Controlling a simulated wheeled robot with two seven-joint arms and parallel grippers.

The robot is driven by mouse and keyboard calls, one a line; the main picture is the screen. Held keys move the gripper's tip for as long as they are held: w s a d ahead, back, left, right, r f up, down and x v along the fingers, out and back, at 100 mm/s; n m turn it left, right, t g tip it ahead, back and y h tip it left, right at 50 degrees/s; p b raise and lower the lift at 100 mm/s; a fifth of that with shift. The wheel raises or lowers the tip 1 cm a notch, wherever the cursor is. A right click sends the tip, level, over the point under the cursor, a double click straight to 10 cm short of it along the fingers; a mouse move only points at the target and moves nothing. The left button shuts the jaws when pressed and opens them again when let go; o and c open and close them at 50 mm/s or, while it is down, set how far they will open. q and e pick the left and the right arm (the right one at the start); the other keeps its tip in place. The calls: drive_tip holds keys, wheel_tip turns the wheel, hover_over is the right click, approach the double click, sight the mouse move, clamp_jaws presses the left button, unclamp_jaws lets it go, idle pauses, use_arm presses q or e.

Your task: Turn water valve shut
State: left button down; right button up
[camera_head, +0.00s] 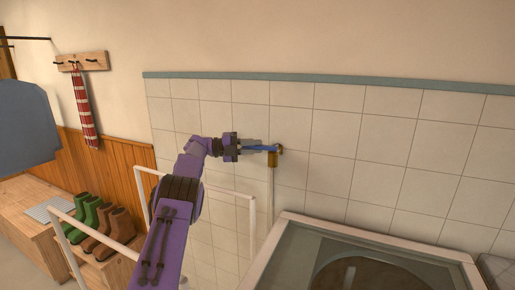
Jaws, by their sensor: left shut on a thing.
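The water valve (273,158) is a small brass fitting on the white tiled wall, with a pale pipe (271,195) running down below it. Its blue lever handle (262,148) points left, about level. My left gripper (256,146), on the purple arm, is at the handle from the left and is shut on it. The fingers partly hide the handle. My right gripper is not in view.
A white-framed, glass-topped appliance (462,256) stands at lower right. A white rail frame (221,190) stands around my arm. At left are a wooden bench (35,201), green boots (88,215), brown boots (116,228) and a wall hook rack (82,61).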

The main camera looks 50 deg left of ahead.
use_arm(q)
drive_tip(key=c, duration=1.1)
unclamp_jaws()
drive_tip(key=v, duration=1)
drive_tip(key=shift+s+a, duration=0.2)
drive_tip(key=shift+s, duration=0.05)
